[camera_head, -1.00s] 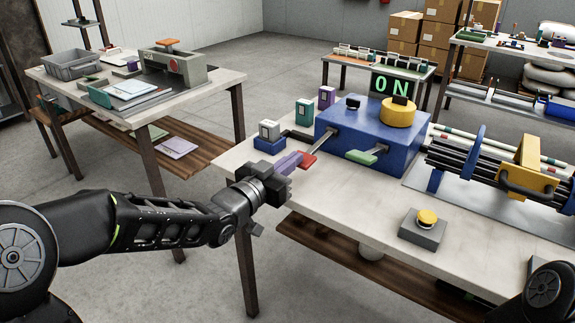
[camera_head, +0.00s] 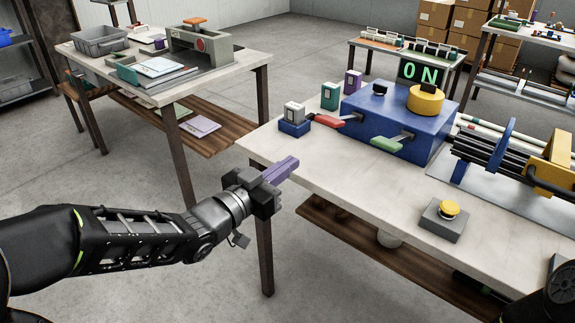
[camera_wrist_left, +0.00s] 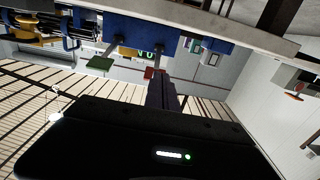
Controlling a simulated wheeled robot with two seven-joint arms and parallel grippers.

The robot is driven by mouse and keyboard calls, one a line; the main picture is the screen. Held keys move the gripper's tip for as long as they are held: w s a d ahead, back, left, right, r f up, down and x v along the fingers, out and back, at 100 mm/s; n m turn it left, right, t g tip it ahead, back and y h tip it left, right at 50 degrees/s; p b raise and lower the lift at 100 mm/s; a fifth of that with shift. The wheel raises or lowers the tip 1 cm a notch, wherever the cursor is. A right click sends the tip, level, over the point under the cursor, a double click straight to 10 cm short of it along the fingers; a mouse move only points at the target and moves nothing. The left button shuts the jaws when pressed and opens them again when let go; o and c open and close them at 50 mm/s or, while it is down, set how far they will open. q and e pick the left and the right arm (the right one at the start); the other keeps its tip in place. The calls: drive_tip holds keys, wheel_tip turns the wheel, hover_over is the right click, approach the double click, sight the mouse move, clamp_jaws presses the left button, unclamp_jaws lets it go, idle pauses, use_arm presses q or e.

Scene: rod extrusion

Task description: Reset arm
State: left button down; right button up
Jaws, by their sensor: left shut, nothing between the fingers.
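My left gripper (camera_head: 292,162) is shut and empty, its purple fingers together in front of the table's left corner, apart from the blue machine (camera_head: 400,125). Its dark fingers also show in the left wrist view (camera_wrist_left: 162,88). The machine has a red-ended lever (camera_head: 327,120) pointing left and a green-ended lever (camera_head: 387,144) pointing towards the front. The green and red levers also show in the wrist view (camera_wrist_left: 100,63), which looks upside down. A sign above the machine reads "ON" (camera_head: 421,71). My right gripper is out of view.
The worktable (camera_head: 350,190) carries a yellow button on a grey box (camera_head: 444,222), small blocks beside the machine, and a rod assembly (camera_head: 510,155) at right. Another table (camera_head: 240,72) stands at the back left. The floor between the tables is clear.

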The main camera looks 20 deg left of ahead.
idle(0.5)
use_arm(q)
wheel_tip(320, 180, down, 24)
drive_tip(key=s+n+g+y, duration=0.2)
drive_tip(key=n+g+y, duration=0.2)
drive_tip(key=n+g, duration=0.15)
drive_tip(key=s+d+f+g+h, duration=0.1)
drive_tip(key=s+d+f+g, duration=0.45)
drive_tip(key=s+f, duration=0.65)
drive_tip(key=s+d+f+g, duration=0.5)
drive_tip(key=s+d+f, duration=0.1)
drive_tip(key=s+f, duration=0.55)
wheel_tip(320, 180, up, 17)
drive_tip(key=p, duration=1.7)
drive_tip(key=shift+n, duration=0.35)
drive_tip(key=shift+s+d, duration=0.1)
